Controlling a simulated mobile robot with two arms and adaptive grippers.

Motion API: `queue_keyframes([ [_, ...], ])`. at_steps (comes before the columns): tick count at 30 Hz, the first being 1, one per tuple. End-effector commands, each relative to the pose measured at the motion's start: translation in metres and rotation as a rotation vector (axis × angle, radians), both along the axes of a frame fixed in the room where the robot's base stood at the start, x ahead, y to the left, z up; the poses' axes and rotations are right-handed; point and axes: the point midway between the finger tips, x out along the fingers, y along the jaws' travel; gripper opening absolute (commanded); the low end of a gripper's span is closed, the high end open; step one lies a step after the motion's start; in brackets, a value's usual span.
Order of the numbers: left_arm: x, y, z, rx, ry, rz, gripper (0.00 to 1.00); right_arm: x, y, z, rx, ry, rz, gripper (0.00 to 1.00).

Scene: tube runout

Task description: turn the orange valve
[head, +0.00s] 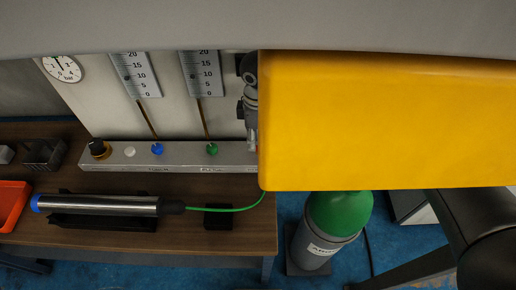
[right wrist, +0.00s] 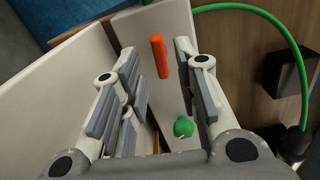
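The orange valve (right wrist: 160,56) shows in the right wrist view as a narrow upright handle on a pale panel, above a green knob (right wrist: 183,127). My right gripper (right wrist: 155,62) is open, with the valve handle in the gap between its fingers as pictured, nearer the right finger. I see no contact, and how deep the handle sits between the fingers is unclear. In the head view the right gripper (head: 250,118) points down at the rail's right end, partly hidden by a yellow panel. My left gripper is not in view.
The large yellow panel (head: 390,120) covers the head view's right half. The pale rail (head: 185,156) carries several knobs below two flow scales. A metal tube (head: 100,205) lies on the wooden table, with a green hose (head: 235,209) at its end. A green-topped cylinder (head: 338,213) stands right.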

Motion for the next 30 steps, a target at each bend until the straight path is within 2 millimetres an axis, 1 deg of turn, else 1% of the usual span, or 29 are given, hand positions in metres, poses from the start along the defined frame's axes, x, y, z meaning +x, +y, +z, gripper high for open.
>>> queue_keyframes([
  [1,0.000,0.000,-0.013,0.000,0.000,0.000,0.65,0.000,0.000,-0.011,0.000,-0.002,0.000,0.29],
  [7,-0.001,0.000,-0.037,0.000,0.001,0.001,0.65,0.000,0.000,-0.029,0.000,-0.001,0.000,0.29],
  [8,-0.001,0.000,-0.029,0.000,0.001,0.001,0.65,0.000,0.000,-0.021,0.001,-0.001,0.000,0.29],
  [9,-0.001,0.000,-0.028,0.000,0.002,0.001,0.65,0.000,0.000,-0.020,0.000,-0.001,0.000,0.29],
  [21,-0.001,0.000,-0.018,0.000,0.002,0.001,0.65,0.000,0.000,-0.021,0.000,0.000,0.000,0.29],
  [29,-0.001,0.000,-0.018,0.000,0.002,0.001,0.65,0.000,0.000,-0.023,0.000,0.000,0.000,0.29],
  [30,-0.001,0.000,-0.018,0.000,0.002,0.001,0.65,0.000,0.000,-0.023,0.000,0.000,0.000,0.25],
])
